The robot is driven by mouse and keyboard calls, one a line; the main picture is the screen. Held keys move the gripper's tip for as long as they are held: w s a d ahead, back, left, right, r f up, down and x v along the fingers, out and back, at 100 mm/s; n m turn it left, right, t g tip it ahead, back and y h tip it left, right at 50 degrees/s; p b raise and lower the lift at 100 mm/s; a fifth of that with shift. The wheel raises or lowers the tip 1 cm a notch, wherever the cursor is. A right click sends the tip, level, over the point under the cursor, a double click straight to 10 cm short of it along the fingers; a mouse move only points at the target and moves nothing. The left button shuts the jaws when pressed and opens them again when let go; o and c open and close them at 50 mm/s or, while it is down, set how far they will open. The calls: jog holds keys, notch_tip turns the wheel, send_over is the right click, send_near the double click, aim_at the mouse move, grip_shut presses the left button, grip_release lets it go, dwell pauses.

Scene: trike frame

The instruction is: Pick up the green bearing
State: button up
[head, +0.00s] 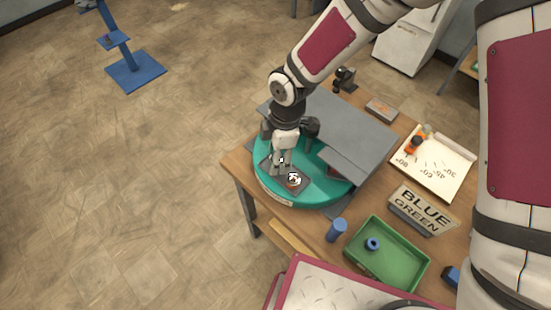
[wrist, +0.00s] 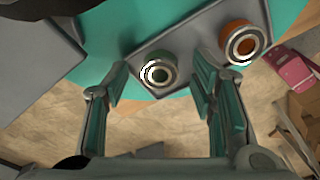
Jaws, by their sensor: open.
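The green bearing (wrist: 158,73), a metal ring with a dark green centre, sits on a grey plate (wrist: 192,38) in the wrist view. An orange bearing (wrist: 245,43) sits on the same plate to its right. The plate rests on a round teal turntable (head: 328,186) in the head view. My gripper (head: 280,166) is open over the plate and points down. In the wrist view its two fingers stand left and right of the green bearing, with gaps on both sides. The fingers partly hide the bearings in the head view.
A grey cover (head: 345,128) spans the turntable's back. A green tray (head: 410,262) holding a blue ring stands at the front right, with a blue cylinder (head: 336,230) beside it. A BLUE/GREEN sign (head: 424,208) and an angle board (head: 440,172) are on the right.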

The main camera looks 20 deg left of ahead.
grip_shut()
jog(key=shift+r, duration=0.15)
